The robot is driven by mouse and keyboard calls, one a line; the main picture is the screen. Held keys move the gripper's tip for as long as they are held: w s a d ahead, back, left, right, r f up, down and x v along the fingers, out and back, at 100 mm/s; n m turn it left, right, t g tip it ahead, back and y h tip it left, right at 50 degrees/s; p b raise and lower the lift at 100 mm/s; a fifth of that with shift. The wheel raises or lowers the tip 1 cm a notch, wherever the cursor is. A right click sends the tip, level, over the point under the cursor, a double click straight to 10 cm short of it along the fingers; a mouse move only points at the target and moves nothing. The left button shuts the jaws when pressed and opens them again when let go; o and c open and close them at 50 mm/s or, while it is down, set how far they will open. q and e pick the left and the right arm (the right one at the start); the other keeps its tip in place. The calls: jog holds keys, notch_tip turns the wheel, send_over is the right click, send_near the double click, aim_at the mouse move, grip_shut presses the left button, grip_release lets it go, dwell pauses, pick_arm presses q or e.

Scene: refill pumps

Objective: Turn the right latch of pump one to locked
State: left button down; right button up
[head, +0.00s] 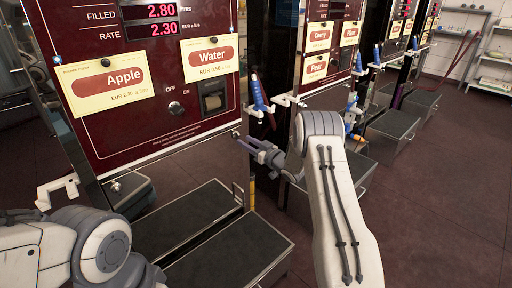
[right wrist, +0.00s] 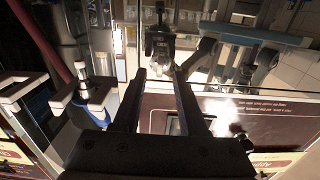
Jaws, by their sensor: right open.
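Pump one (head: 140,60) is the nearest dark red pump at the left of the head view, with Apple and Water labels. My right gripper (head: 247,145) is beside its right edge, fingers pointing left toward the pump. In the right wrist view, its two dark fingers (right wrist: 160,76) are spread with an empty gap between them. A small dark and metallic fitting (right wrist: 160,44) shows just beyond the fingertips; it may be the right latch, but its setting cannot be read. Only my left arm shows at the lower left; its gripper is not visible.
A blue nozzle (head: 258,92) hangs on a white holder (head: 286,100) near my right arm. Dark steps (head: 235,255) stand below pump one. Another pump (head: 325,45) stands to the right. The floor at the far right is clear.

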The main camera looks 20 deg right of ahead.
jog(key=v, duration=0.7)
jog(key=shift+s+p, duration=0.2)
jog(key=shift+p, duration=0.15)
jog(key=shift+d, duration=0.1)
jog(key=w+a+r+g+h, duration=0.1)
jog(key=w+a+r+g, duration=0.15)
jog(key=a, duration=0.55)
jog(key=s+a+r+g+h, duration=0.35)
jog(key=s+a, duration=0.45)
jog(key=a, duration=0.3)
jog(key=s+a+n+g, duration=0.1)
jog(key=s+a+g, duration=0.25)
jog(key=s, duration=0.95)
jog(key=s+a+n+g, duration=0.15)
jog(key=s+g, duration=0.25)
jog(key=s, duration=0.9)
jog(key=s+a+n+g, duration=0.1)
jog(key=s+a+g, duration=0.2)
jog(key=s, duration=0.9)
notch_tip(320, 180, up, 24)
jog(key=s+p, duration=0.1)
jog(key=p, duration=2.2)
jog(key=shift+f+h+p, duration=0.15)
jog(key=shift+h+p, duration=0.15)
jog(key=shift+h, duration=0.05)
jog(key=shift+s+g, duration=0.1)
jog(key=shift+g, duration=0.15)
